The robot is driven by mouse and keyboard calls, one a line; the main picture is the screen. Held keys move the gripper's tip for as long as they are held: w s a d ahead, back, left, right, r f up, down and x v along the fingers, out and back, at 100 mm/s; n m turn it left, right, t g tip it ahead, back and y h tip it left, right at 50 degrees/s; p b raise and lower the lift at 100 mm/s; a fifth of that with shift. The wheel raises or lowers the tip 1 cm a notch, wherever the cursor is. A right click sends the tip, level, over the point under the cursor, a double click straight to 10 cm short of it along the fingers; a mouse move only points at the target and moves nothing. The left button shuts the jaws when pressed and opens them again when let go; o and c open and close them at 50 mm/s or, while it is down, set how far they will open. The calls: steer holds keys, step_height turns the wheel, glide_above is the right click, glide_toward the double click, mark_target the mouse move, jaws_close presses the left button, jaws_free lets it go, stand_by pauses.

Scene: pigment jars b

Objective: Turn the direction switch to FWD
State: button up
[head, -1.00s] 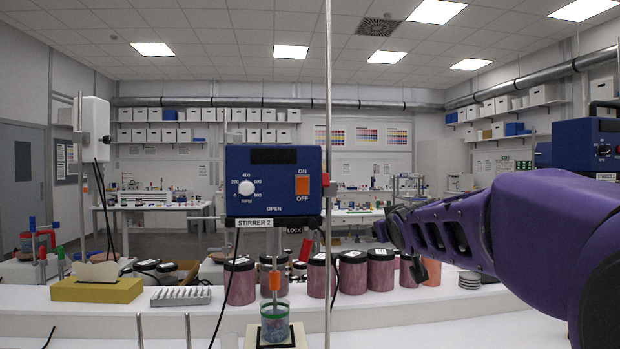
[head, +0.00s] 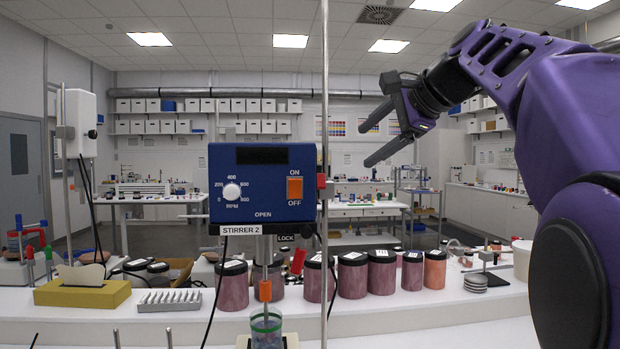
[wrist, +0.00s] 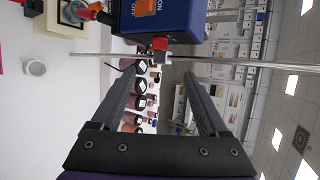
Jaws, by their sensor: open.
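The blue stirrer unit (head: 230,160), labelled STIRRER 2, hangs on a vertical metal rod. Its front shows a white RPM knob (head: 231,191), an orange ON/OFF rocker (head: 294,188) and a dark display. No switch marked FWD can be made out in either view. My gripper (head: 363,146) is open and empty, raised to the right of the unit and apart from it, fingers pointing left. In the wrist view the open fingers (wrist: 160,73) reach toward the unit's blue housing (wrist: 178,18) at the top edge, where the orange rocker (wrist: 145,6) is partly cut off.
The metal rod (head: 325,90) stands beside the unit, with a red clamp piece. Several lidded pigment jars (head: 352,278) line the bench behind. A beaker (head: 266,325) stands under the stirrer shaft. A yellow box (head: 82,293) sits at left. Air around my gripper is clear.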

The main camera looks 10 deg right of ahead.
mark_target(323, 180)
steer(key=x, duration=1.7)
steer(key=shift+f, duration=0.15)
steer(key=shift+d, duration=0.1)
jaws_close()
